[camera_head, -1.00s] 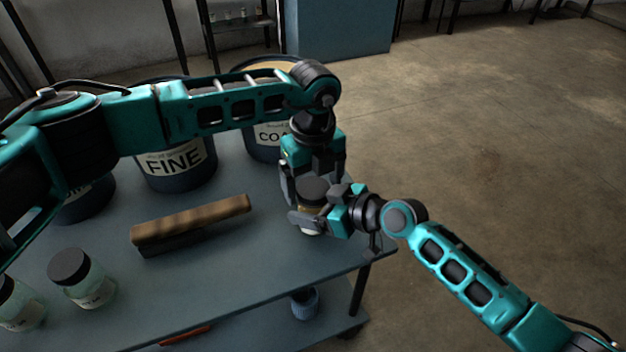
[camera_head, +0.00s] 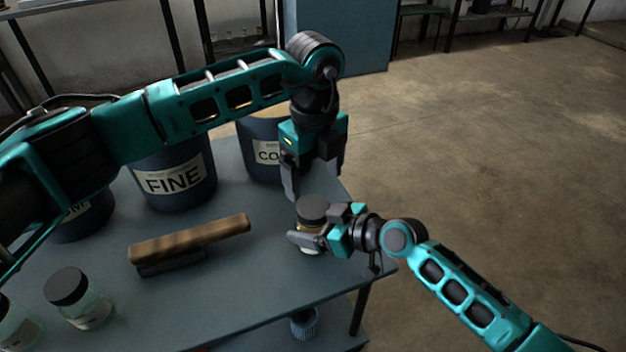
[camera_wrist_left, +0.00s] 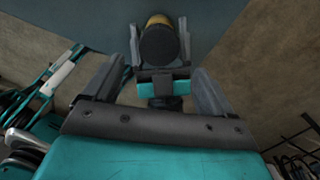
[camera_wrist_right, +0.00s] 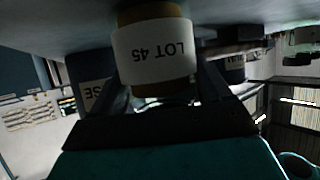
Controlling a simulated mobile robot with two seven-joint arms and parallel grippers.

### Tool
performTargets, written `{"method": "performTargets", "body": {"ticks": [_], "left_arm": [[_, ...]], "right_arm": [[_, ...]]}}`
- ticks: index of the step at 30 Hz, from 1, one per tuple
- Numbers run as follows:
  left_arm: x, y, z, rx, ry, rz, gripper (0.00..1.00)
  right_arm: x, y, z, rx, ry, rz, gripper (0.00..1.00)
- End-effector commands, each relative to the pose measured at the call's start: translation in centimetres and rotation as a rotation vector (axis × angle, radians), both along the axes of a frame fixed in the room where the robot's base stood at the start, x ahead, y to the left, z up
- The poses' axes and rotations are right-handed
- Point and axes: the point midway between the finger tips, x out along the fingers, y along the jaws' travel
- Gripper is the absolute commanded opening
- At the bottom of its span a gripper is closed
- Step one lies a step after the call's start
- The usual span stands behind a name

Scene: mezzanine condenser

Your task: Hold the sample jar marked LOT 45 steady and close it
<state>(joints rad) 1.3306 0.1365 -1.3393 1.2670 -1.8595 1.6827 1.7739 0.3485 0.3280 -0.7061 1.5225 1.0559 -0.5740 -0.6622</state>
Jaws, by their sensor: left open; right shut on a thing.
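The sample jar marked LOT 45 (camera_wrist_right: 155,50) has an amber body and a white label, seen upside down in the right wrist view. In the head view its dark lid (camera_head: 312,208) sits on top; I cannot tell how tight it is. My right gripper (camera_head: 308,240) is shut around the jar body near the table's right edge. My left gripper (camera_head: 313,186) is open, pointing down just above the lid and apart from it. In the left wrist view the round lid (camera_wrist_left: 158,45) shows beyond my open left fingers, between the right gripper's fingers.
A wooden-backed brush (camera_head: 190,240) lies left of the jar on the grey table (camera_head: 230,300). Bins marked FINE (camera_head: 175,180) and CO... (camera_head: 262,150) stand behind. Dark-lidded jars, one here (camera_head: 78,298), stand at the front left. A blue ribbed object (camera_head: 304,324) is on the lower shelf.

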Motion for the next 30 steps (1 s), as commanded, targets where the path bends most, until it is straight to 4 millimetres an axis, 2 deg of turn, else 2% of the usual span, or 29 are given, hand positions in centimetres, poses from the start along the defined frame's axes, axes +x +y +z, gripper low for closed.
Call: {"method": "performTargets", "body": {"ticks": [6,17,20,30], "left_arm": [[0.0,0.2,1.0,0.000,0.001,0.097,0.85],[0.0,0.2,0.7,0.001,0.002,0.099,0.85],[0.0,0.2,-0.3,0.001,0.005,0.099,0.85],[0.0,0.2,-5.3,0.002,0.004,0.099,0.85]], "right_arm": [[0.0,0.0,0.0,-0.001,0.001,0.000,0.00],[0.0,0.0,0.0,-0.001,0.001,0.000,0.00],[0.0,0.0,0.0,-0.001,0.001,0.000,0.00],[0.0,0.0,0.0,-0.001,0.001,0.000,0.00]]}}
